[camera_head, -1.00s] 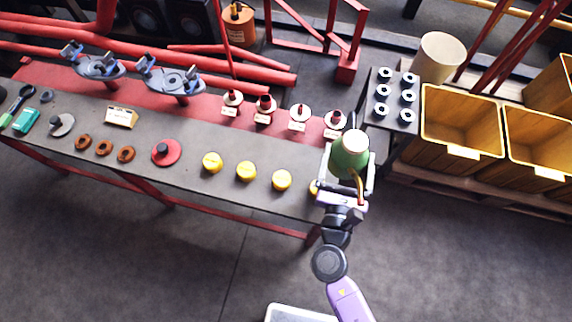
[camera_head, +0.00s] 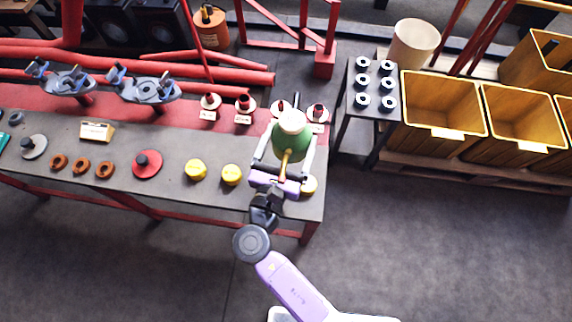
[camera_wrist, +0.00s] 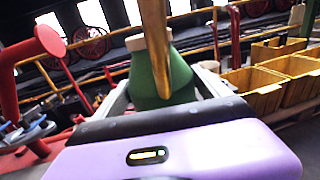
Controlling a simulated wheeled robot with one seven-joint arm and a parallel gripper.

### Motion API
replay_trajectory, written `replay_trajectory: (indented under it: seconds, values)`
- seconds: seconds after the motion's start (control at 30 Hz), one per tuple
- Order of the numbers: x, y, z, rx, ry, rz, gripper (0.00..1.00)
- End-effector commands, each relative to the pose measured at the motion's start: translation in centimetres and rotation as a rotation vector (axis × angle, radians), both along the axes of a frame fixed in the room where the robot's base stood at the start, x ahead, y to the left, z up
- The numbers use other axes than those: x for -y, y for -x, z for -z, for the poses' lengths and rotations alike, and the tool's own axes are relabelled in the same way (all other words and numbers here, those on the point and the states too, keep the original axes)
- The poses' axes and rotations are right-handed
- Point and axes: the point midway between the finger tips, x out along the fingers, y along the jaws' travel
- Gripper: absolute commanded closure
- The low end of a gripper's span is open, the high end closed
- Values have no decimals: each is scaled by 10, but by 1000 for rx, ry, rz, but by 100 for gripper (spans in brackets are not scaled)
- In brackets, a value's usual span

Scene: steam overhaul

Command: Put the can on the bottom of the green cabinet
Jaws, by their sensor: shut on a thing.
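The can is green with a pale cap and a long brass spout. In the head view the can (camera_head: 289,141) is between the fingers of my gripper (camera_head: 284,152), above the right end of the workbench. My gripper is shut on it. The wrist view also shows the can (camera_wrist: 160,75) upright between the fingers, with the spout crossing in front of it. The fingertips are partly hidden by the can. No green cabinet shows in these views.
The grey and red workbench (camera_head: 120,185) holds yellow-capped parts (camera_head: 196,169), brown rings and two blue fixtures. A small dark table (camera_head: 352,113) with black-and-white rings and yellow bins (camera_head: 445,105) stand to the right. The floor at the front right is clear.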

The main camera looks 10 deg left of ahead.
Motion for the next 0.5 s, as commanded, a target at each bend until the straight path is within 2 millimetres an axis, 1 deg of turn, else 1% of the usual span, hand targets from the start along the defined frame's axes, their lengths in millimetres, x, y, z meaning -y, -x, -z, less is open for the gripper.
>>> replay_trajectory:
  seconds: [0.03,0.2,0.3,0.4,0.5]
  values:
    - [-1,0,15,1,3,-1,84]
    - [-1,0,55,2,2,0,84]
    - [-1,0,75,3,3,-1,84]
    - [-1,-1,90,3,1,0,84]
    - [-1,-1,97,3,0,0,84]
